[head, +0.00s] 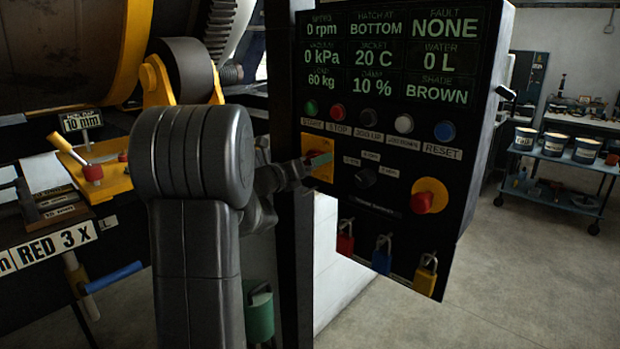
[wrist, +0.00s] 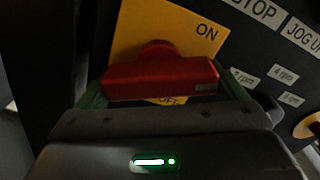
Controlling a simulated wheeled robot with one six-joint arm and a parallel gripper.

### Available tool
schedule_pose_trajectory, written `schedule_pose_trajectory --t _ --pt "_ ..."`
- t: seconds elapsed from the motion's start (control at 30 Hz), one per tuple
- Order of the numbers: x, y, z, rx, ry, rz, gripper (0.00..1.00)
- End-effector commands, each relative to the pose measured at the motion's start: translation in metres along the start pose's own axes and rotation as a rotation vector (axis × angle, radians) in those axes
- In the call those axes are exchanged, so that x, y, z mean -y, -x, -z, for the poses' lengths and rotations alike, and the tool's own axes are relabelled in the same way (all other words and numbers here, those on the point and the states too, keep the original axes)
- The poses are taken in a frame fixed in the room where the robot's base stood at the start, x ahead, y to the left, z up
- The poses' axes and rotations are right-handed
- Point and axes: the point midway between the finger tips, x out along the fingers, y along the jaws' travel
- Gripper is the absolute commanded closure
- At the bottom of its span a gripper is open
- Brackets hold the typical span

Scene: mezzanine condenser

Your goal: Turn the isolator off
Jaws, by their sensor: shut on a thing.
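The isolator is a red handle (wrist: 160,78) on a yellow plate (wrist: 145,28) in the wrist view. The handle lies nearly level across the picture. The plate reads "ON" at upper right, and "OFF" shows partly below the handle. My gripper (wrist: 165,92) is shut on the handle, with a green finger at each end of it. In the head view my gripper (head: 318,160) is at the yellow isolator plate (head: 322,146), on the left side of the black control panel. My gripper mostly hides the handle there.
The panel (head: 400,190) carries a row of buttons, a black selector knob (head: 365,177) and a red knob on a yellow plate (head: 428,196) to the right. Red, blue and yellow padlocks (head: 382,255) hang below. A dark post (head: 292,230) stands close left of the panel.

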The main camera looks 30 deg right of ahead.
Motion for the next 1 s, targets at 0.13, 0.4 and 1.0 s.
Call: schedule_pose_trajectory --t 0.13,0.4,1.0 --pt "-0.0031 0.0003 0.0055 0.007 -0.144 0.004 0.32" --pt "-0.0042 0.0005 0.0044 0.006 -0.401 0.002 0.32" --pt "-0.0050 0.0003 0.0004 0.006 -0.957 0.001 0.32"
